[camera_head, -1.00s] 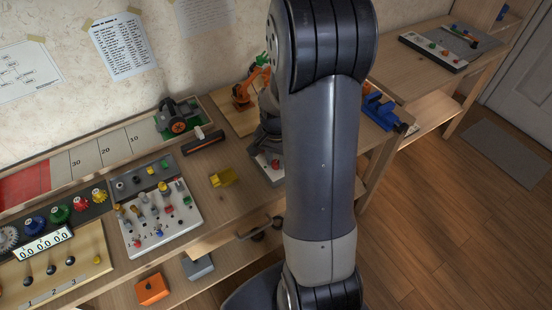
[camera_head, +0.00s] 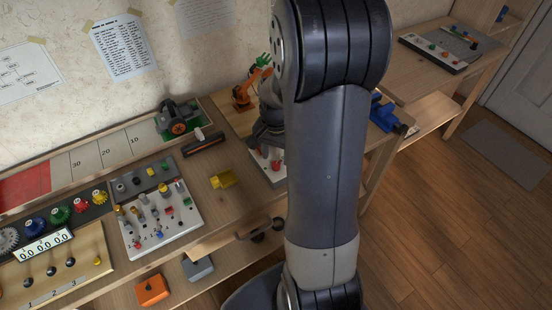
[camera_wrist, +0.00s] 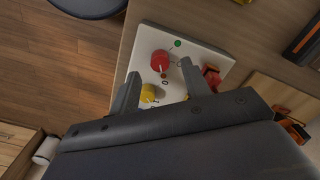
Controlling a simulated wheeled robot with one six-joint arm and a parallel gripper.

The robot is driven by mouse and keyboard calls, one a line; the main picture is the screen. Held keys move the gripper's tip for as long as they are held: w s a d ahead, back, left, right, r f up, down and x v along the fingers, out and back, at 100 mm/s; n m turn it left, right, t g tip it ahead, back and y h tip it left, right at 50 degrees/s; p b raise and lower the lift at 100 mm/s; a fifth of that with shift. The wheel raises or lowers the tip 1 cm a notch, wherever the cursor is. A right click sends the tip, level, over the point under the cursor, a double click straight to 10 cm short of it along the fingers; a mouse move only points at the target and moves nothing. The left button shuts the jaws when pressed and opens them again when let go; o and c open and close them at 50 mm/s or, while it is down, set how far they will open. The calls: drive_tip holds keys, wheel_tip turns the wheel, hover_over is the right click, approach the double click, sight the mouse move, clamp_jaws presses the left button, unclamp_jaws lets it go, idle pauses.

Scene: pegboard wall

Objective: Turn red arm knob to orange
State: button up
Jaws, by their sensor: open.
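In the wrist view a white control box (camera_wrist: 142,42) carries a red knob (camera_wrist: 160,60) with a pale pointer mark. A green dot (camera_wrist: 178,43) sits beside the knob, and a small orange-brown dot lies near its lower edge. A yellow knob (camera_wrist: 148,93) is on the same box, partly hidden by a finger. My gripper (camera_wrist: 162,82) is open over the box, its fingers on either side of the yellow knob and just short of the red knob, with nothing between them gripped. In the head view the box (camera_head: 262,179) shows partly behind my arm, under my dark gripper.
An orange toy robot arm (camera_head: 243,96) with a green claw stands behind the box. A yellow block (camera_head: 225,179) and a panel of switches (camera_head: 165,238) lie to the left. A blue vise-like object (camera_head: 385,115) is on the right. A drawer handle (camera_head: 262,229) juts out in front.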

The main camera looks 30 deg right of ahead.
sight(276, 164)
wheel_tip(276, 164, up, 8)
drive_tip(key=shift+f, duration=0.15)
idle(0.3)
wheel_tip(276, 164, down, 11)
drive_tip(key=shift+r, duration=0.1)
idle(0.3)
drive_tip(key=shift+r, duration=0.1)
idle(0.4)
